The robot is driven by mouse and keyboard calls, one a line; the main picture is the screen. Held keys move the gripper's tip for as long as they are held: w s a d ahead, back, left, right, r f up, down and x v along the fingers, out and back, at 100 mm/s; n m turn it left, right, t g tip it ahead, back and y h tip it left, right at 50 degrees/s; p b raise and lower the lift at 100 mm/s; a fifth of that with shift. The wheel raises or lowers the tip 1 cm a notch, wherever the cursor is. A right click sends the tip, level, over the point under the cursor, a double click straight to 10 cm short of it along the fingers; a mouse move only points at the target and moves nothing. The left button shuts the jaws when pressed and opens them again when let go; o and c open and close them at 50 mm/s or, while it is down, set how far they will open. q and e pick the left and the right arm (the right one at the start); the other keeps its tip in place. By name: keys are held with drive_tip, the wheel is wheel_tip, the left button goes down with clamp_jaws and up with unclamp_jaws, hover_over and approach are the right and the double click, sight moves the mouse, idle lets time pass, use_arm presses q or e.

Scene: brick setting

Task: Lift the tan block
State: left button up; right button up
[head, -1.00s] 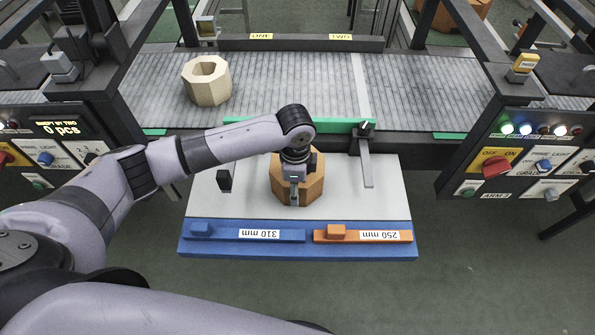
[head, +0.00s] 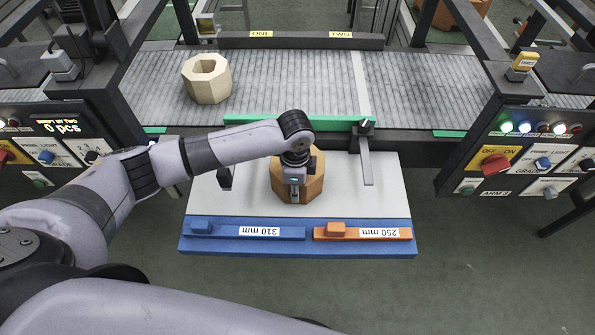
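A tan, orange-brown faceted block (head: 314,188) stands upright on the pale board in front of the conveyor. My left gripper (head: 296,190) points down over it, with a finger showing at the block's near side. The gripper and wrist hide much of the block's top, so I cannot tell whether the fingers close on it. A paler cream, hollow faceted block (head: 206,87) stands on the conveyor at the back left. My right gripper is out of view.
The pale board (head: 360,204) has a blue front edge with a blue 310 mm bar (head: 225,231) and an orange 250 mm bar (head: 345,233). A green rail (head: 255,121) separates it from the grey conveyor (head: 290,80). A metal bar (head: 367,165) stands right of the block. Control panels flank both sides.

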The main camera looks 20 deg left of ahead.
use_arm(q)
clamp_jaws()
drive_tip(key=shift+w+r, duration=0.15)
drive_tip(key=shift+w, duration=0.05)
idle(0.3)
